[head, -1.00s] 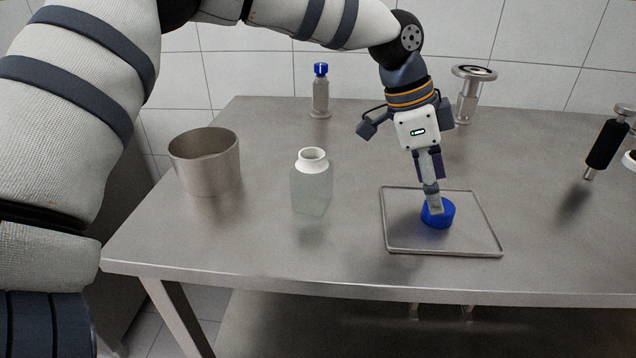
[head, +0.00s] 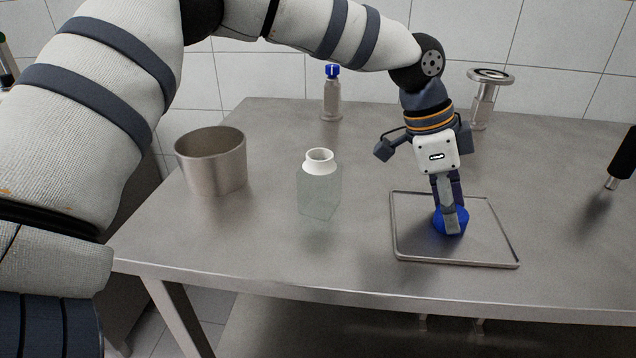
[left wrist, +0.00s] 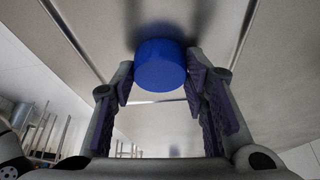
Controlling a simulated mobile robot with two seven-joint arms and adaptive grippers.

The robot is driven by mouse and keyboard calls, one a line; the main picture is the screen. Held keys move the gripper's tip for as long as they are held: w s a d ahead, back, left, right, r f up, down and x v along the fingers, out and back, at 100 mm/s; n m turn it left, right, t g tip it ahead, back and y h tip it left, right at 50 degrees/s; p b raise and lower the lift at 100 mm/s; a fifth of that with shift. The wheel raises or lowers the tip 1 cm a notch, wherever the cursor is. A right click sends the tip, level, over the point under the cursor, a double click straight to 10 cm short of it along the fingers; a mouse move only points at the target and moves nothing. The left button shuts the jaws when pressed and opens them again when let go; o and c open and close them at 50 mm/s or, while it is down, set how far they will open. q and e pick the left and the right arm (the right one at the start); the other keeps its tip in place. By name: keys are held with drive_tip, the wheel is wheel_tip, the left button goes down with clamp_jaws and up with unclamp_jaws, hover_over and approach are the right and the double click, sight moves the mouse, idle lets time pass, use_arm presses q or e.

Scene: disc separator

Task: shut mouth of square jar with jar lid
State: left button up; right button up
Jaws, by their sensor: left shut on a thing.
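The square jar (head: 319,192) is clear with a white round neck, and its mouth (head: 319,156) is open. It stands upright on the table, left of the tray. The blue jar lid (head: 438,222) is at the tray, between the fingers of my left gripper (head: 450,225). My left gripper points down and is shut on the lid. In the left wrist view the blue lid (left wrist: 160,66) sits between the two fingertips. I cannot tell whether the lid still touches the tray. My right gripper is in neither view.
The shallow metal tray (head: 408,256) lies under the lid. A metal pot (head: 212,163) stands left of the jar. A small bottle with a blue top (head: 331,98) and a metal stand (head: 485,100) are at the back. A black-handled tool (head: 622,160) is at the right. The table front is clear.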

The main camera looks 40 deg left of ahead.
use_arm(q)
drive_tip(key=shift+r+p, duration=0.45)
drive_tip(key=shift+r, duration=0.9)
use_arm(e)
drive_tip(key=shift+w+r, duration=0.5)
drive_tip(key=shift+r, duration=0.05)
use_arm(q)
wheel_tip(320, 180, up, 5)
drive_tip(key=shift+r+p, duration=0.1)
drive_tip(key=shift+p, duration=0.5)
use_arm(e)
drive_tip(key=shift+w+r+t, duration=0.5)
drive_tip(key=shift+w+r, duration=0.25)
